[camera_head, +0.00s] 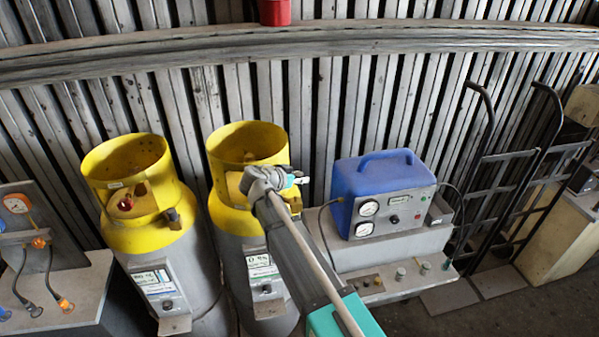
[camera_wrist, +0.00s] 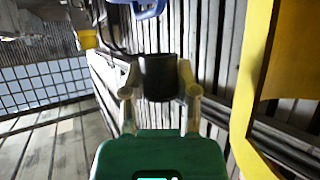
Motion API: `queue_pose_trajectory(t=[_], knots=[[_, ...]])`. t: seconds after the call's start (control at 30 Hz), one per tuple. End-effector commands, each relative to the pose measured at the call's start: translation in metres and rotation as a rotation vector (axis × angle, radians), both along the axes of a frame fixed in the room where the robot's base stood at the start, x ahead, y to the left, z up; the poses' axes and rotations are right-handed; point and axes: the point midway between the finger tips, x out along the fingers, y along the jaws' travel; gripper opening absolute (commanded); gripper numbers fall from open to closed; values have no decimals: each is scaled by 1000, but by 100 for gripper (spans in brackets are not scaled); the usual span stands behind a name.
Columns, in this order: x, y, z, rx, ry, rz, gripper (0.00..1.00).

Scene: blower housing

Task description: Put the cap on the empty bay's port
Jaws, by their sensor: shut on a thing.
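My gripper (camera_wrist: 160,95) is shut on a dark cylindrical cap (camera_wrist: 158,72), with one pale finger on each side of it. In the head view my gripper (camera_head: 285,181) is raised in front of the right cylinder's yellow collar (camera_head: 240,140); the cap cannot be made out clearly there. Small round fittings (camera_head: 400,273) stand on a grey ledge (camera_head: 375,291) below the blue unit, apart from my gripper. I cannot tell which fitting, if any, is the empty bay's port.
Another yellow-topped cylinder (camera_head: 128,178) stands left of the right one. A blue gauge unit (camera_head: 383,180) sits on a grey bench at right. A gauge panel with hoses (camera_head: 30,215) is at far left. Black hand trucks (camera_head: 505,165) lean at right. Open floor (camera_head: 440,318) shows at lower right.

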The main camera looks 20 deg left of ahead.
Motion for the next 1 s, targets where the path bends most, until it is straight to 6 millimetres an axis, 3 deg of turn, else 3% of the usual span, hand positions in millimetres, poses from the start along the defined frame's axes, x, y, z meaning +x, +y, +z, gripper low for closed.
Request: queue_pose_trajectory(t=[0.13, 0.57, 1.0], knots=[[-4, 7, 1, -1, -2, 9, 1], [-1, 2, -1, 0, -1, 2, 1], [0, 1, -24, 0, -1, 0, 1]])
